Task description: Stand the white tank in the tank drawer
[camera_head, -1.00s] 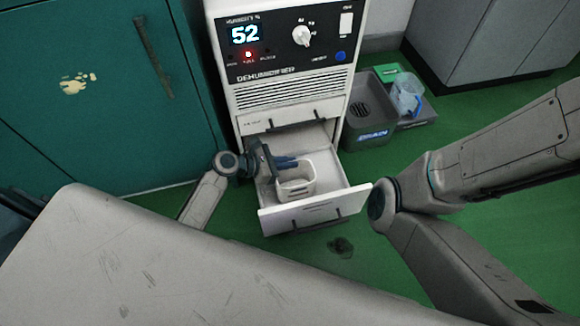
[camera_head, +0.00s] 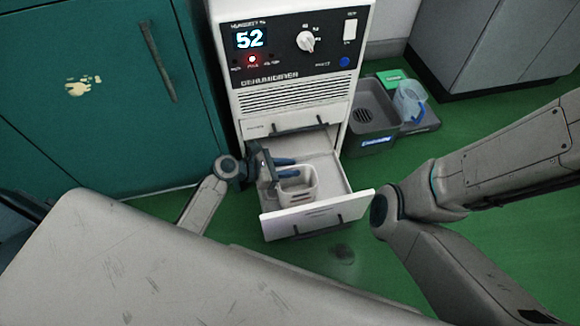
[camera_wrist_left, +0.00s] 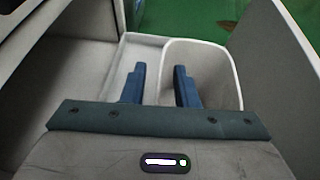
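The white tank (camera_head: 304,192) stands upright, open top up, inside the pulled-out tank drawer (camera_head: 335,206) of the dehumidifier. My left gripper (camera_head: 288,168) is at the tank's left side, low in the drawer. In the left wrist view, its two blue fingers (camera_wrist_left: 160,85) are apart, one on each side of the tank's near-left wall (camera_wrist_left: 166,62). A gap shows between the fingers and that thin wall. The fingers hide part of the tank's rim. My right arm comes in from the right, but its gripper is out of view.
The dehumidifier (camera_head: 290,85) reads 52 with a red light lit. A grey drain bin (camera_head: 370,125) and a tray with a clear jug (camera_head: 409,101) stand to its right. A teal cabinet (camera_head: 95,100) is at left. A pale worktop (camera_head: 180,265) fills the front.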

